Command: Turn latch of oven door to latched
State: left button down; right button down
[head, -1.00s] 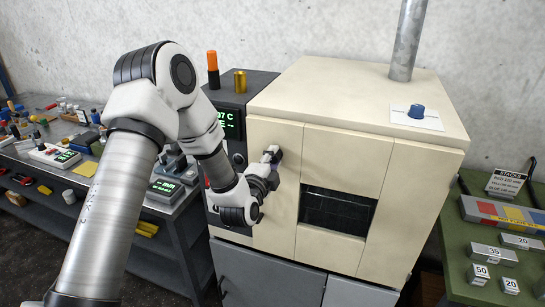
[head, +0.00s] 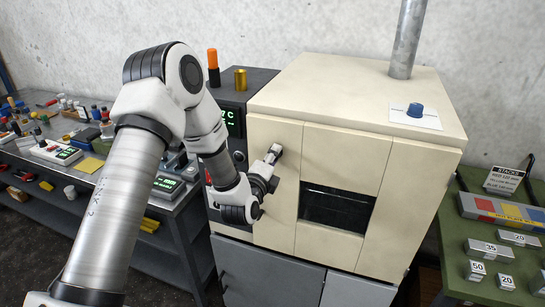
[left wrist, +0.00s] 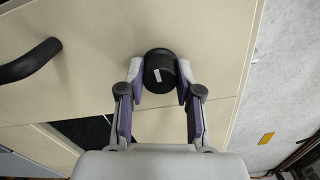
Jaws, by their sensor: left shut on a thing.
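The cream oven (head: 340,150) stands in the middle of the head view, with its door shut against the front around a dark window (head: 337,208). My left gripper (head: 274,154) is at the left part of the oven front. In the left wrist view, its two fingers (left wrist: 160,78) close on both sides of a round black latch knob (left wrist: 160,66) with a small white mark. The knob's base lies against the cream panel. In the head view the knob is mostly hidden by my gripper. My right gripper is in neither view.
A black bar handle (left wrist: 30,63) sits on the cream panel, left of the knob in the wrist view. A dark control unit with a green display (head: 231,122) stands left of the oven. A cluttered bench (head: 165,207) is at left, a green table (head: 465,225) at right.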

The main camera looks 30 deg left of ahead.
pick_arm(q)
jog(key=shift+d+f, duration=0.1)
jog(key=c, duration=0.8)
grip_release()
jog(key=shift+d, duration=0.1)
jog(key=v, duration=1.1)
jog(key=shift+s+d, duration=0.2)
jog(key=shift+s, duration=0.2)
